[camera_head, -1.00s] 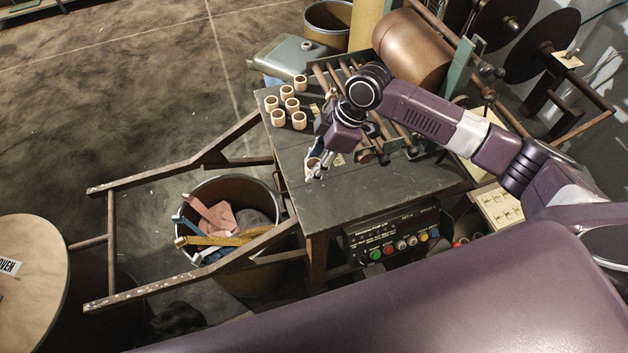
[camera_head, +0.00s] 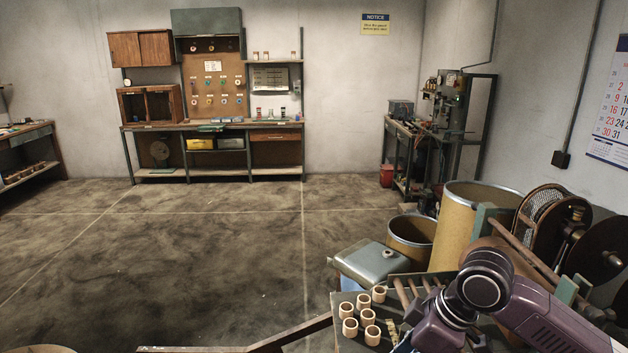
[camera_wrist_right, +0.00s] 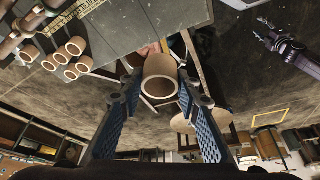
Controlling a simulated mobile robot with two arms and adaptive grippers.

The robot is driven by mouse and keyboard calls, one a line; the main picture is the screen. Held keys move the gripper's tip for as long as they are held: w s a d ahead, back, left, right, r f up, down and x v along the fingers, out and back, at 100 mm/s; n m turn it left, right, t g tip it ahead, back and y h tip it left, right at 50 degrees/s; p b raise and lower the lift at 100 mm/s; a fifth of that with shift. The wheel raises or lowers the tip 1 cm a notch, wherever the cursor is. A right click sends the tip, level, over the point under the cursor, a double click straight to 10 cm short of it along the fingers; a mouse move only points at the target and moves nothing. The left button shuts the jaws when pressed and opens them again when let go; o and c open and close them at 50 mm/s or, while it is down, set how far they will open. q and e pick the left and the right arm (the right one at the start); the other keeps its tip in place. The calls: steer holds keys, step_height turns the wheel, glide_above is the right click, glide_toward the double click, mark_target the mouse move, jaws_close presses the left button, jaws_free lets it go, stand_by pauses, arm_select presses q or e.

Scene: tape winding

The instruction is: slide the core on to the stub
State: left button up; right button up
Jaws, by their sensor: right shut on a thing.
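My right gripper (camera_wrist_right: 158,100) has its two blue-padded fingers shut on a tan hollow core (camera_wrist_right: 160,78), whose open end faces the wrist camera. The held core is clear of the table in that view. In the head view my right arm comes in at the lower right, and its gripper is mostly cut off by the bottom edge. My left gripper (camera_wrist_right: 264,32) shows small at the upper right of the wrist view, with its fingertips apart and empty.
Several loose cores (camera_head: 367,317) stand on the dark worktable (camera_head: 345,345), and they also show in the wrist view (camera_wrist_right: 67,58). A grey-green can (camera_head: 372,262) and drums (camera_head: 470,225) stand behind. Roller bars (camera_head: 408,290) and dark reels (camera_head: 605,250) are at the right. Open floor lies left.

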steer(key=s+d+r+m+t+h+b, duration=0.2)
steer(key=s+d+m+h, duration=0.1)
steer(key=m, duration=0.9)
steer(key=shift+s+d+m+t+h, duration=0.3)
steer(key=shift+s+h, duration=0.2)
steer(key=shift+s, duration=0.4)
